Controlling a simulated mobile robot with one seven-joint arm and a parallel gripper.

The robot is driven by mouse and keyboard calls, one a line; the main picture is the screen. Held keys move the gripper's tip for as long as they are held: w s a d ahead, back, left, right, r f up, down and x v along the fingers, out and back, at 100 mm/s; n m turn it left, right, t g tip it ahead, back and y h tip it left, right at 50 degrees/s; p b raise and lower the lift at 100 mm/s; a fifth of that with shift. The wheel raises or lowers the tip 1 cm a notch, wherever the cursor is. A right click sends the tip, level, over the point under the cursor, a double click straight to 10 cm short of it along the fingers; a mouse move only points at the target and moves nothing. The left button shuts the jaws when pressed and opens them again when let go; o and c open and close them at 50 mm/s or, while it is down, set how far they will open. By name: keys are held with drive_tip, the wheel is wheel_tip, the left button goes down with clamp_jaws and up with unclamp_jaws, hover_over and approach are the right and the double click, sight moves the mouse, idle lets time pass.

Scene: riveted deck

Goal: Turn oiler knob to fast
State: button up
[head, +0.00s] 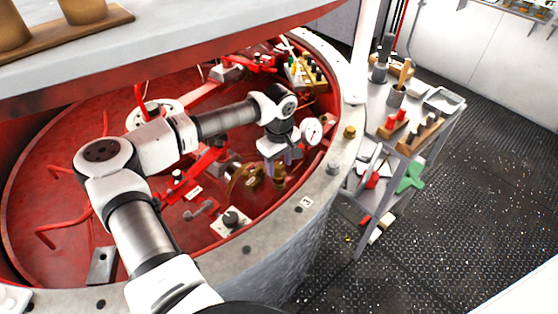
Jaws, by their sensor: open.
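My gripper (283,160) hangs pointing down over the right part of the red pit, open, with nothing seen between its fingers. A brass fitting (279,182) stands just below it, partly hidden; I cannot tell whether they touch. A curved brass piece (240,180) is to its left. A dark round knob (231,215) sits on a pale square plate (236,228) at the near side of the pit, apart from my gripper. No label reading oiler or fast is legible, so I cannot tell which part is the oiler knob or its setting.
A white dial gauge (312,131) is close to the right of my gripper. Red levers and pipes (205,158) fill the pit. The grey rim (318,188) curves around it. A tool cart (425,110) stands at right, with open deck floor (480,200) beyond.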

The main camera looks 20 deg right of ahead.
drive_tip(key=shift+c, duration=0.4)
drive_tip(key=c, duration=0.9)
